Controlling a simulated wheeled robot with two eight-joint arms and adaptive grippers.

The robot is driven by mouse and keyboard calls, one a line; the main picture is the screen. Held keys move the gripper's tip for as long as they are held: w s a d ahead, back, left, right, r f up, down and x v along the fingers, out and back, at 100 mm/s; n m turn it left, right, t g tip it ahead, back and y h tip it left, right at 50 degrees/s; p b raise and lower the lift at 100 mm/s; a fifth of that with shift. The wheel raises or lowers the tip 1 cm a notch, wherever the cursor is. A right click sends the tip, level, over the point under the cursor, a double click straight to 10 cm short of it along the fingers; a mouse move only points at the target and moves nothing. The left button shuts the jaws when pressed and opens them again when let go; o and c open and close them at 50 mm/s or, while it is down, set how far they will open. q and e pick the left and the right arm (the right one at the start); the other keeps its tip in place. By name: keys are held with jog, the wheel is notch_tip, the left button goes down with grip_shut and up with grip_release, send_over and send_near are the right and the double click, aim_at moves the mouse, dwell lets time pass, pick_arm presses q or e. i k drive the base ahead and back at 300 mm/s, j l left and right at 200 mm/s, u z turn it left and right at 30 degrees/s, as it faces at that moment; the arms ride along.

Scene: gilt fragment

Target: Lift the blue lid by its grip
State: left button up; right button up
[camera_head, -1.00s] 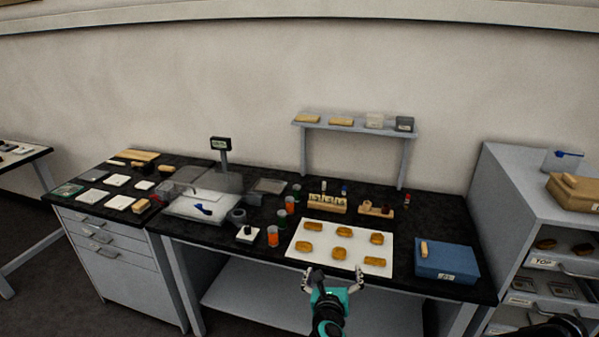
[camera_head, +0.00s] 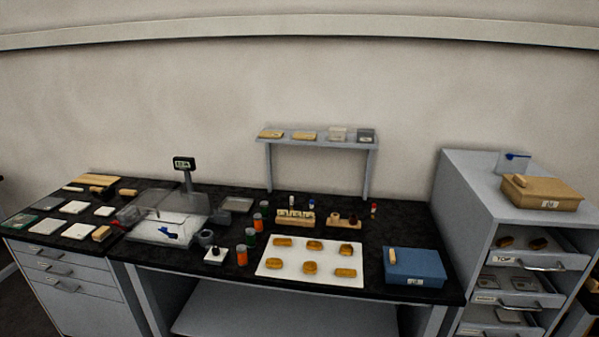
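A blue box with a blue lid (camera_head: 420,262) stands at the right end of the black worktop. A small tan grip (camera_head: 392,256) sits on the left part of the lid, and a pale label is on the box's front. The lid appears to lie flat on the box. Neither of my grippers is in view, and nothing touches the lid.
A white mat (camera_head: 310,278) with several golden pieces lies left of the box. A grey drawer cabinet (camera_head: 475,185) with open drawers stands to the right, a tan box (camera_head: 542,192) on top. A raised shelf (camera_head: 316,138) stands behind. Orange jars (camera_head: 242,254) stand left of the mat.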

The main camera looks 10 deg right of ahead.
aim_at(416, 263)
jog(key=z, duration=1.2)
